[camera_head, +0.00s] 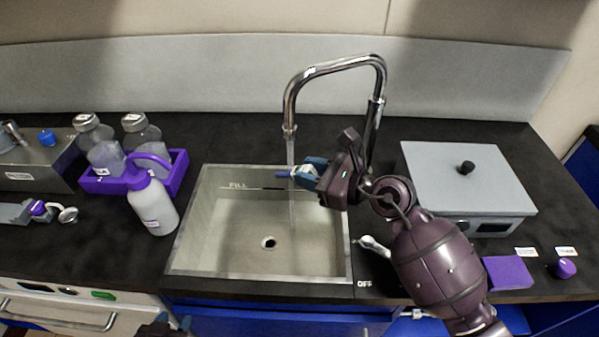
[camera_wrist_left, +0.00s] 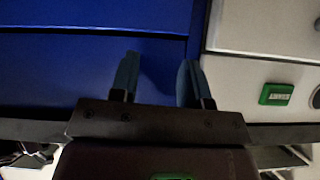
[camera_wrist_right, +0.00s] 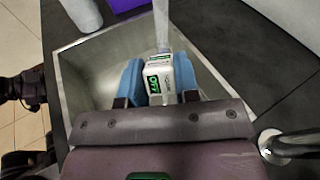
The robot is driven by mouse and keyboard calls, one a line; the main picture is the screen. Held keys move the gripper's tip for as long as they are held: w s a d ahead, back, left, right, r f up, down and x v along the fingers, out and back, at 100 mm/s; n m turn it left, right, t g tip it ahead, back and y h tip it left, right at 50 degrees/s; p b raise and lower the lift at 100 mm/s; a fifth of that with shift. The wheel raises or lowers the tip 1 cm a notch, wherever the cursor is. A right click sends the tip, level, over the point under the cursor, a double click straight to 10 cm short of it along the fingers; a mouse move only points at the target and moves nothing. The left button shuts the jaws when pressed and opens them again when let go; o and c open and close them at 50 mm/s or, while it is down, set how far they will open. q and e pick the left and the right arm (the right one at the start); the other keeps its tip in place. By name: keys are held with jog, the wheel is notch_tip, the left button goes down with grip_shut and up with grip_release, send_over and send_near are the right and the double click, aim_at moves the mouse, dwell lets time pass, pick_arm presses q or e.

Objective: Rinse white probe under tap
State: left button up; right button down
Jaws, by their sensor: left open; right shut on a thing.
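The white probe (camera_head: 303,174) is in my right gripper (camera_head: 306,172), over the sink (camera_head: 212,262). The chrome tap (camera_head: 290,105) runs a thin water stream (camera_head: 291,205) into the sink.
The tap lever (camera_head: 375,245) lies right of the sink by an OFF label. A white wash bottle (camera_head: 153,207) and a purple rack (camera_head: 179,172) of bottles stand left. A grey box (camera_head: 465,180) and purple pad (camera_head: 508,272) are right.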

pick_arm(q)
jog(key=shift+r, duration=0.15)
pick_arm(e)
jog(key=shift+r, duration=0.1)
jog(key=shift+s+d+r, duration=0.15)
jog(key=shift+s+d, duration=0.05)
jog(key=shift+s, duration=0.15)
pick_arm(q)
jog(key=r+p, duration=0.2)
jog(key=shift+w+r+t, duration=0.3)
jog(key=shift+w+r, duration=0.1)
jog(key=shift+w+r+p, duration=0.25)
jog(key=shift+r+p, duration=0.6)
jog(key=shift+r, duration=0.25)
pick_arm(e)
jog(key=s+d+r, duration=0.1)
jog(key=s+d, duration=0.2)
jog(key=s, duration=0.3)
jog(key=shift+s+d+r, duration=0.15)
jog(key=shift+d+r, duration=0.1)
jog(key=shift+r, duration=0.05)
jog(key=shift+f, duration=0.1)
